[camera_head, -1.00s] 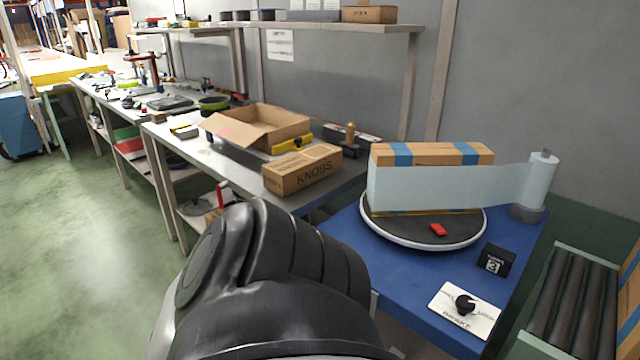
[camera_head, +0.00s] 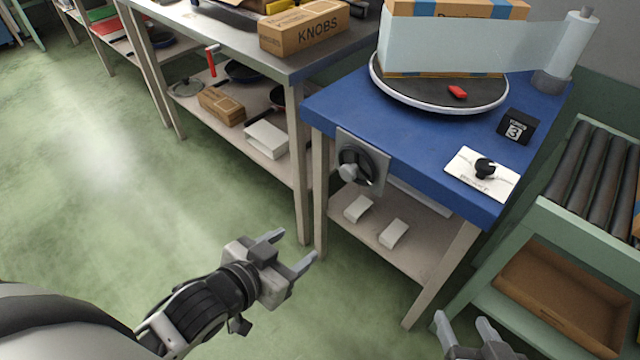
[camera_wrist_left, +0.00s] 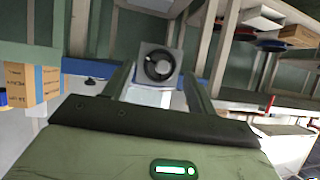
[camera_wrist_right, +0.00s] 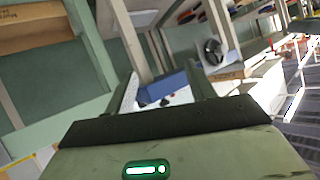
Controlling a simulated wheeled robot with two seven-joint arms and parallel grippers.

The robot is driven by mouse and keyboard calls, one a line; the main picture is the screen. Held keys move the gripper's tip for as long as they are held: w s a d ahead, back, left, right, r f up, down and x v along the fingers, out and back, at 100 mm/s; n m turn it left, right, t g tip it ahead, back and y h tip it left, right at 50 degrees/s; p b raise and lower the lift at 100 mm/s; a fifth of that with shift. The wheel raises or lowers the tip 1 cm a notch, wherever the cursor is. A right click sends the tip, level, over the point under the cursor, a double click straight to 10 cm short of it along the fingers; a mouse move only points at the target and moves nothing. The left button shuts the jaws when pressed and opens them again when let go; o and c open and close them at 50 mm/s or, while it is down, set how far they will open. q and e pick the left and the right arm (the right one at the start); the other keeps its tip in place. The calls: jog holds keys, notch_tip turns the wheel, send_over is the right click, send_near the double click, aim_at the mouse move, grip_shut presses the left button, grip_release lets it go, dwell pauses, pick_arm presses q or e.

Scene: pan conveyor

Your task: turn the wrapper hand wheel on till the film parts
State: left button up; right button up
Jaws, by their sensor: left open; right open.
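The hand wheel (camera_head: 360,165), black with a grey knob, is on a plate on the front of the blue wrapper table (camera_head: 440,178). It also shows in the left wrist view (camera_wrist_left: 159,66) between the fingers, and in the right wrist view (camera_wrist_right: 212,50). A wrapped box (camera_head: 455,8) stands on the round turntable (camera_head: 440,103). Film (camera_head: 480,45) runs from the box to the roll (camera_head: 570,45) and is unbroken. My left gripper (camera_head: 292,248) is open and empty, apart from the wheel, lower left of it. My right gripper (camera_head: 465,330) is open and empty at the bottom edge.
A brake knob (camera_head: 484,168) sits on a white plate on the table top, near a black counter block (camera_head: 516,128). A roller conveyor (camera_head: 590,180) stands at the right. A KNOBS box (camera_head: 303,30) is on the bench. Floor left of my left gripper is clear.

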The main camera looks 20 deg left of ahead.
pick_arm(q)
jog(key=w+a+f+m+t+b, duration=0.2)
jog(key=w+a+f+b, duration=0.15)
jog(key=b, duration=0.45)
jog(key=m+t+h+b, duration=0.3)
jog(key=b, duration=0.6)
send_near(345, 175)
jog(key=x, duration=0.8)
jog(key=shift+w+d, duration=0.2)
jog(key=shift+w, duration=0.35)
pick_arm(e)
jog(key=w+a+f+t+y, duration=0.1)
jog(key=a+f+t+y, duration=0.1)
jog(key=a+f, duration=0.3)
notch_tip(345, 175, down, 3)
jog(key=shift+y, duration=0.9)
pick_arm(q)
jog(key=c, duration=1)
pick_arm(e)
jog(key=shift+w+r, duration=0.1)
